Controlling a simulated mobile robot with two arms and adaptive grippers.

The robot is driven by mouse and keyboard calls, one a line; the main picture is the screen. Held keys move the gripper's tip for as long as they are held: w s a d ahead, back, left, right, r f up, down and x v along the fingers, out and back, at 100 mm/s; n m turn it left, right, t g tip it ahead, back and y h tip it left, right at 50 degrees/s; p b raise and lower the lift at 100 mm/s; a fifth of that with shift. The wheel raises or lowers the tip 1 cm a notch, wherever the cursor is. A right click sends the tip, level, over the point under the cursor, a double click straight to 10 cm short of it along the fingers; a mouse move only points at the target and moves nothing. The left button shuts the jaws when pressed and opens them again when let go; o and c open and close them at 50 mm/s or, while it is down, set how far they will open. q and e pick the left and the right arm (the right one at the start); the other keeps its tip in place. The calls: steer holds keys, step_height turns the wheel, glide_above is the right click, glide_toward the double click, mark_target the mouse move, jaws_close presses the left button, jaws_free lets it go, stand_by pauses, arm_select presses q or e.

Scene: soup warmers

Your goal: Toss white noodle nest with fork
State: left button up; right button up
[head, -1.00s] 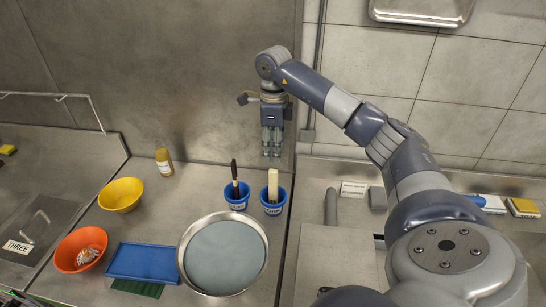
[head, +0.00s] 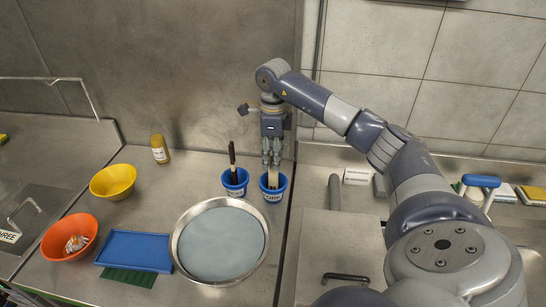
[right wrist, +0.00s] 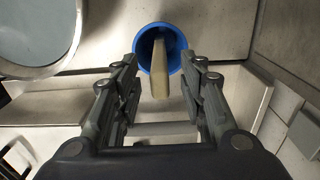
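A whitish clump, probably the noodle nest (head: 76,243), lies in an orange bowl (head: 55,243) at the left of the counter. Two blue cups stand behind the round pan. The left cup (head: 236,190) holds a black-handled utensil (head: 232,160). The right cup (head: 273,196) holds a pale-handled utensil (head: 273,180). Their lower ends are hidden, so I cannot tell which is a fork. My right gripper (head: 271,164) is open, pointing down just above the right cup. In the right wrist view the pale handle (right wrist: 160,75) stands between its spread fingers (right wrist: 164,82), apparently untouched. My left gripper is not in view.
A round steel pan (head: 182,270) with a grey inside stands in front of the cups. A blue tray (head: 135,250) over a green board, a yellow bowl (head: 113,181) and a bottle (head: 159,148) are further left. A wall rises behind the cups.

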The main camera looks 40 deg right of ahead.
jaws_close()
steer(key=shift+r, duration=0.1)
step_height(320, 180, up, 9)
steer(key=p, duration=0.7)
stand_by(0.6)
